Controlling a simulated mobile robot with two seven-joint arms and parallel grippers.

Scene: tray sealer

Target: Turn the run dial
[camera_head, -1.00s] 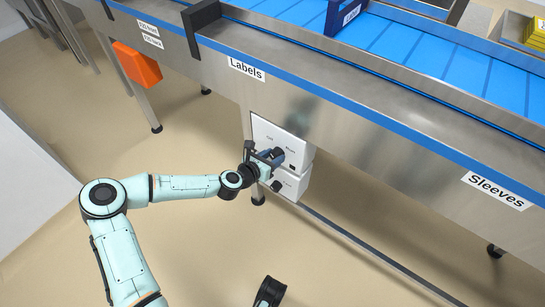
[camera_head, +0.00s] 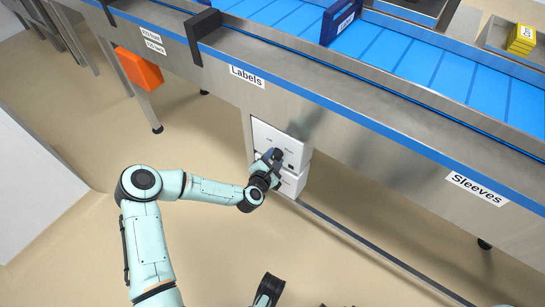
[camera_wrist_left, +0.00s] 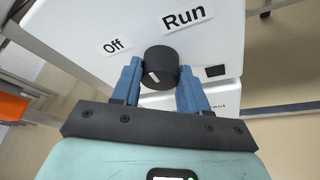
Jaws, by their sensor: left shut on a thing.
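The black round run dial (camera_wrist_left: 160,66) sits on the front of a white control box (camera_head: 277,138) below the conveyor. A short white mark shows on the dial. The "Off" label (camera_wrist_left: 114,46) is left of the dial and the "Run" label (camera_wrist_left: 184,17) is up and right of it. My left gripper (camera_wrist_left: 160,78) is shut on the dial, with one blue finger on each side. In the head view my left gripper (camera_head: 272,160) is at the box and hides part of its front. I do not see my right gripper's fingers.
The conveyor's steel side (camera_head: 370,135) overhangs the box, with "Labels" and "Sleeves" signs on it. An orange box (camera_head: 138,69) hangs at the left. A dark blue object (camera_head: 343,22) stands on the blue belt. The floor in front is clear.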

